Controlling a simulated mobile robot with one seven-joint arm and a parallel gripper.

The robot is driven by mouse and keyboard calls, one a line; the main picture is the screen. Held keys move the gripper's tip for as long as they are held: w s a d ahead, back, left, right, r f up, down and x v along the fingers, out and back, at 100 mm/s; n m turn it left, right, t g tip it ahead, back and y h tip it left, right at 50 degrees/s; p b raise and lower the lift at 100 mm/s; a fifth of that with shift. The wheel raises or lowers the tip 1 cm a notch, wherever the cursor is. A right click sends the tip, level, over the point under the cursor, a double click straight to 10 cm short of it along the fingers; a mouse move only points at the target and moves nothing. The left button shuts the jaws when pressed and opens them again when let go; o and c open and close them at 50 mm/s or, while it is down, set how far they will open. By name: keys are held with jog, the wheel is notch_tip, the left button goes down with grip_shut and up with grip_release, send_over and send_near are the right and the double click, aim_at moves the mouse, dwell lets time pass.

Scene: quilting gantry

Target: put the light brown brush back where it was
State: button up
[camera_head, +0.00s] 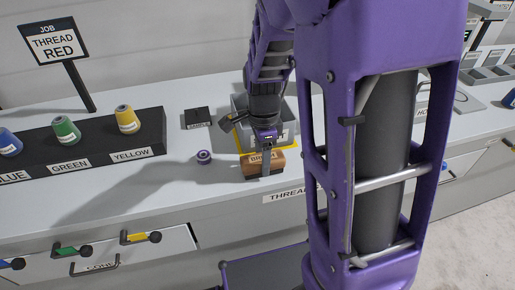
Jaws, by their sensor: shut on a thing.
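The light brown brush (276,163) is a small block with a dark lower part. It is at the front of the worktop (205,215), in the middle of the view, and lettering shows at its top left. My gripper (266,147) points down from above and is shut on the brush. The fingers hide part of its top. A yellow-edged area (240,138) lies just behind the brush. I cannot tell whether the brush touches the worktop or hangs slightly above it.
A grey bin (240,104) stands behind my gripper. A black rack (90,152) holds blue, green and yellow spools. My purple arm hides the worktop at right.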

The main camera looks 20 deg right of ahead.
jog(key=shift+f, duration=0.2)
jog(key=o, duration=1.3)
jog(key=shift+r, duration=0.15)
notch_tip(320, 180, up, 12)
jog(key=shift+r+p, duration=0.1)
jog(key=shift+p, duration=1.05)
